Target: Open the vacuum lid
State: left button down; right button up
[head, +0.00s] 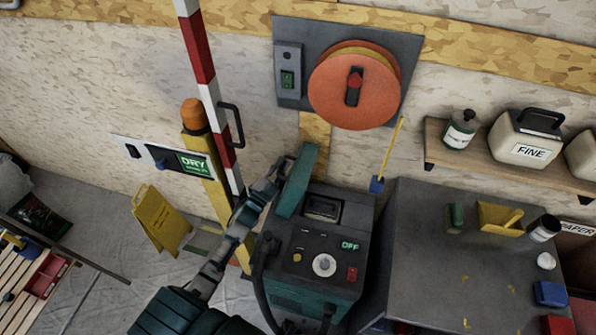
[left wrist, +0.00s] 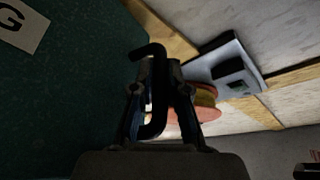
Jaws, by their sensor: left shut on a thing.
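The vacuum (head: 315,250) is a dark box-shaped machine with a teal front panel, a dial and a green "OFF" display. Its teal lid (head: 298,182) stands raised, steeply tilted, on the left of the top, and a recess (head: 322,208) shows beside it. My left gripper (head: 284,168) is at the lid's upper left side. In the left wrist view, my left gripper (left wrist: 158,95) is shut on a black bent handle (left wrist: 154,60); the dark green lid surface (left wrist: 70,90) fills the left there. My right gripper is not in view.
A grey workbench (head: 460,260) with small items stands right of the vacuum. A red-and-white barrier pole (head: 200,60) rises close to my left arm. A yellow floor sign (head: 160,220) stands at left. An orange reel (head: 355,90) hangs on the wall above.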

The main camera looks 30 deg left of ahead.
pick_arm(q)
jog(key=shift+s+a+f+n+t+y+b, duration=0.3)
jog(key=shift+a+n+y, duration=0.35)
jog(key=shift+n, duration=0.6)
jog(key=shift+s+a+f+n+t+y+b, duration=0.1)
jog(key=shift+a+f+n+y+b, duration=0.3)
jog(key=shift+a+n, duration=0.7)
jog(key=shift+s+a+f+n+t+y+b, duration=0.1)
jog(key=shift+a+f+n+t+y+b, duration=0.35)
jog(key=shift+n, duration=1)
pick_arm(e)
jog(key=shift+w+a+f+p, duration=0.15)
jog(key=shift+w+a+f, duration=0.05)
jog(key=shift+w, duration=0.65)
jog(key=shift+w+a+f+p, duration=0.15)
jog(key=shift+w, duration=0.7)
pick_arm(q)
jog(key=shift+a+r+g, duration=0.1)
jog(key=shift+r+g, duration=0.05)
jog(key=shift+g, duration=0.1)
jog(key=c, duration=1.2)
grip_release()
jog(key=shift+r, duration=0.1)
jog(key=v, duration=1.2)
jog(key=shift+w, duration=0.1)
